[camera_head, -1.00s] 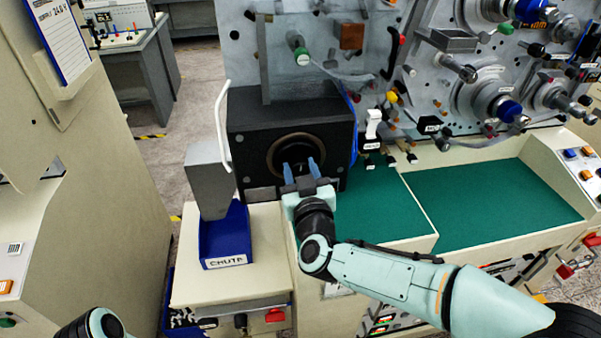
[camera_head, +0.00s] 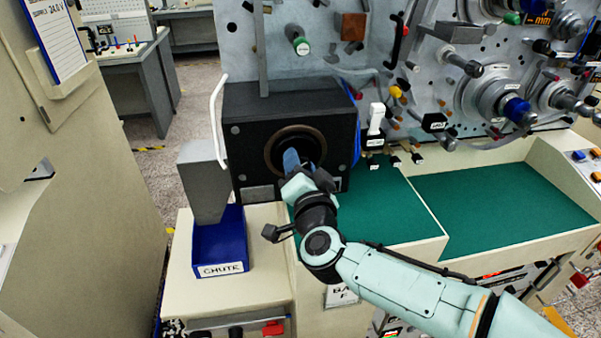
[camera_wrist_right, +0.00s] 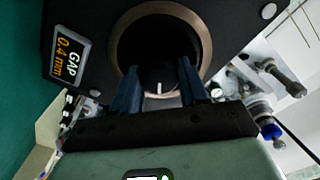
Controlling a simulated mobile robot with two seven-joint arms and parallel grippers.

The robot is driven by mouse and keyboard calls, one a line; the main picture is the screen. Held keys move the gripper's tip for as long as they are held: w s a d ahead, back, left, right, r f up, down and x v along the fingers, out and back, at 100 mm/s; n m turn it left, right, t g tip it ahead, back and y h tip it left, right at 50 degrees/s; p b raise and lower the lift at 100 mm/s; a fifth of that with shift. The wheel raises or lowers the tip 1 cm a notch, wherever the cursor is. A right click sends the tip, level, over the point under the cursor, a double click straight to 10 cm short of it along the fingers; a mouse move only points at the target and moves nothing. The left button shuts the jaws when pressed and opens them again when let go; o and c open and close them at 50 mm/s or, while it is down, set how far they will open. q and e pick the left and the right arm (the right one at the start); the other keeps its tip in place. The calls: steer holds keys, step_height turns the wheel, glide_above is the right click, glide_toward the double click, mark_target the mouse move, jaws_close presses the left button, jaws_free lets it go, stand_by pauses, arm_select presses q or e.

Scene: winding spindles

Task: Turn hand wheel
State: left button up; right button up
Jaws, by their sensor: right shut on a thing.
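The hand wheel (camera_wrist_right: 157,75) is a dark round part with a short white mark, set inside a bronze-coloured ring (camera_head: 269,149) on the front of a black box (camera_head: 245,115). My right gripper (camera_head: 300,160) reaches into the ring. Its two blue fingers stand on either side of the wheel in the right wrist view (camera_wrist_right: 157,90), and it is shut on the wheel. In the head view the fingers overlap and the gripper hides most of the wheel. My left gripper is out of view.
A blue tray marked CHUTE (camera_head: 220,268) stands left of my right arm, under a grey chute (camera_head: 203,185). A white curved bar (camera_head: 215,110) rises beside the box. The green work surface (camera_head: 480,215) is clear at right. Knobs crowd the grey panel.

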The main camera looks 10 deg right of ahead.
steer(key=m+b, duration=0.4)
steer(key=m, duration=0.4)
steer(key=shift+m, duration=0.4)
steer(key=shift+m+b, duration=0.3)
steer(key=shift+b, duration=0.05)
steer(key=shift+d, duration=0.1)
steer(key=o, duration=1.1)
steer(key=shift+c, duration=0.2)
steer(key=s, duration=1.3)
steer(key=shift+s, duration=0.2)
